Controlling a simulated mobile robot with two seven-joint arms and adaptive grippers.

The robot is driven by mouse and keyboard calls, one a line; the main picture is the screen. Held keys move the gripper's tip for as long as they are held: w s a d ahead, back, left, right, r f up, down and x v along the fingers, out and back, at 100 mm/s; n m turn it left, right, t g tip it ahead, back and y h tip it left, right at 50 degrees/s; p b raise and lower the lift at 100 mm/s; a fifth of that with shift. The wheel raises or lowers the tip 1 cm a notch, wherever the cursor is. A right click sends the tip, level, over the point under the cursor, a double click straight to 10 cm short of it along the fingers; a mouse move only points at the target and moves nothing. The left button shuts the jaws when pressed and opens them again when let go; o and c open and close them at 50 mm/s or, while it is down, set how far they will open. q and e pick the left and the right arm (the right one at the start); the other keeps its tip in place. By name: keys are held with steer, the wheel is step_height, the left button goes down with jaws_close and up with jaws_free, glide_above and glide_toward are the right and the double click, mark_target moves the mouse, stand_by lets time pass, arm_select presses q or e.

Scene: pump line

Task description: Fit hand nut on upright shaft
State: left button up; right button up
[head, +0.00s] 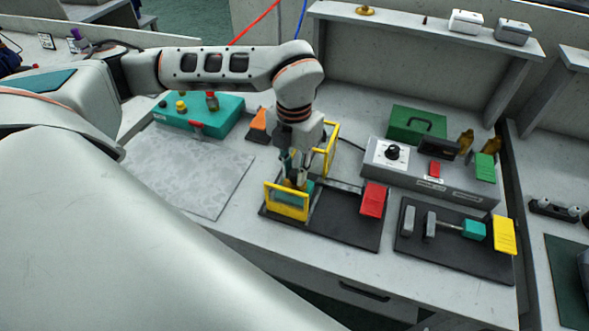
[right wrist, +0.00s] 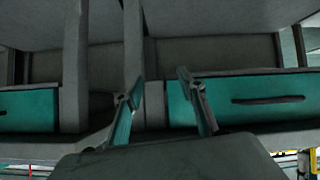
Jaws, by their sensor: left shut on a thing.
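My left gripper (head: 294,168) points down over the dark base plate (head: 345,222) in the head view, between two yellow frames. It is shut on a small brownish-orange piece (head: 291,183), probably the hand nut, mostly hidden by the fingers. A teal block (head: 308,186) shows just below and beside the fingers. I cannot make out the upright shaft, nor whether the piece touches it. My right gripper (right wrist: 159,86) is in the right wrist view, its fingers apart and nothing between them.
Yellow frames (head: 286,203) stand close around the left gripper, with a red plate (head: 373,199) to the right. A grey control box (head: 430,178) is behind. A second dark plate (head: 455,250) carries a teal-ended shaft. The grey mat (head: 190,168) is clear. Teal drawer fronts (right wrist: 265,100) face my right gripper.

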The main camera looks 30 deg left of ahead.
arm_select(q)
steer(key=shift+f, duration=0.2)
steer(key=o, duration=0.9)
steer(key=shift+r+p, duration=1.9)
steer(key=shift+r, duration=1.15)
steer(key=shift+r, duration=0.2)
step_height(320, 180, up, 12)
steer(key=shift+f, duration=0.2)
